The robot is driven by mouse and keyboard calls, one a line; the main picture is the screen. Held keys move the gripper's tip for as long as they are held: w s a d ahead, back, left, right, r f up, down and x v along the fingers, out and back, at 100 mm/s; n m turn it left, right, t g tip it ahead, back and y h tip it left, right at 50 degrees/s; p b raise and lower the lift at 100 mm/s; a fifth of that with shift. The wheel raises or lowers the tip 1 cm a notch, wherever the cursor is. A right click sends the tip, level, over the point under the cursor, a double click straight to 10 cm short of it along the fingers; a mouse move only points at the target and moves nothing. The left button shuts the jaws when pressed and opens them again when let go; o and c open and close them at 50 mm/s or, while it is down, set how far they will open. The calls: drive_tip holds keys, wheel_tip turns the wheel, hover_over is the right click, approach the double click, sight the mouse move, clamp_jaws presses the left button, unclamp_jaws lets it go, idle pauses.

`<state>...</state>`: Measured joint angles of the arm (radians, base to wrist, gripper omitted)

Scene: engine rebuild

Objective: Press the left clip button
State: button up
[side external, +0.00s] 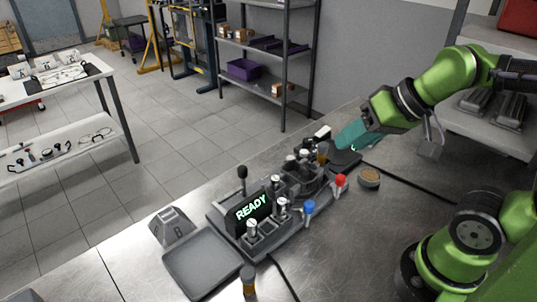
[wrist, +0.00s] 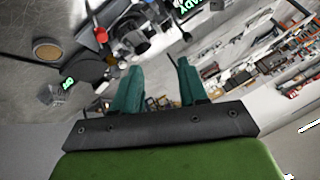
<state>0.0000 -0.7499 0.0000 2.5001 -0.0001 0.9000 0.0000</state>
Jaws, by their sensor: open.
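The grey fixture (side external: 285,240) stands on the metal bench with a lit screen (side external: 251,207) reading READY. Blue-topped (side external: 309,207) and red-topped (side external: 340,181) pieces stand along its near side; the red one also shows in the wrist view (wrist: 101,36). I cannot tell which part is the left clip button. My gripper (side external: 347,142) has teal fingers and is just above the fixture's far right end, apart from the screen. In the wrist view my gripper (wrist: 158,72) is open, with nothing between the fingers.
A round tan-topped puck (side external: 369,178) lies right of the fixture. An empty grey tray (side external: 202,262), a grey wedge-shaped block (side external: 172,227) and an amber-bodied cylinder (side external: 249,281) sit at the left and front. Black cables cross the bench. The front right bench surface is mostly clear.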

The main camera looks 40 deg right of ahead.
clamp_jaws()
idle(1.6)
